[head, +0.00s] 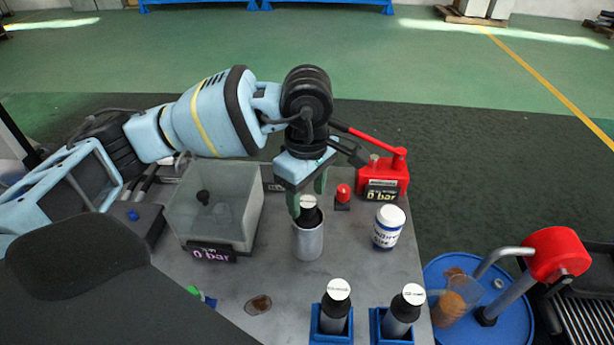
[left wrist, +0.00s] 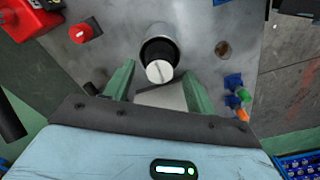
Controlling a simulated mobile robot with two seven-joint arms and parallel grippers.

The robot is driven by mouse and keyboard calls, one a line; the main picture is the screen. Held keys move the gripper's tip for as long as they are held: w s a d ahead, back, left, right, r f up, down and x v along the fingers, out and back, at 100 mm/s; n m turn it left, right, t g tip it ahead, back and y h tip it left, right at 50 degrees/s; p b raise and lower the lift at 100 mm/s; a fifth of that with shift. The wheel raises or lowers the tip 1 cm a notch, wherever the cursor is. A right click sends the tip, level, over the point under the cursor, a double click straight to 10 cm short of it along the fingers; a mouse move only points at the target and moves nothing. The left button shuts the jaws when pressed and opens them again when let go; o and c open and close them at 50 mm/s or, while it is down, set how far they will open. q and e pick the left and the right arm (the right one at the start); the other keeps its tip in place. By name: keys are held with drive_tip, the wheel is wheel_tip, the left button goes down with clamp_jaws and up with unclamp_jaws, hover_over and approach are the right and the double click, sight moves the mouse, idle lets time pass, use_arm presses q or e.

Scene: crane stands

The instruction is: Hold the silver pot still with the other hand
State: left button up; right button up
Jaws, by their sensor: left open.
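The silver pot (head: 308,243) stands upright on the grey bench top. A black cylinder with a white cap (head: 308,202) sits in its mouth. In the left wrist view the pot (left wrist: 157,30) shows beyond the fingertips, with the white cap (left wrist: 159,71) nearer. My left gripper (head: 307,196) is open above the pot, with its green fingers at the height of the cap. In the left wrist view the fingers of the left gripper (left wrist: 158,84) stand on either side of the cap, apart from it. My right gripper is not in view.
A clear-walled tank (head: 213,215) stands left of the pot. A white jar (head: 388,227), a red knob (head: 343,193) and a red pump-like device (head: 383,175) are to the right. Two capped black bottles (head: 336,305) (head: 405,308) stand in blue holders in front. A blue drum (head: 500,325) is beyond the bench's right edge.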

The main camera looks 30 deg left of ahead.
sight(308, 227)
use_arm(q)
wheel_tip(308, 227, down, 2)
drive_tip(key=shift+f, duration=0.4)
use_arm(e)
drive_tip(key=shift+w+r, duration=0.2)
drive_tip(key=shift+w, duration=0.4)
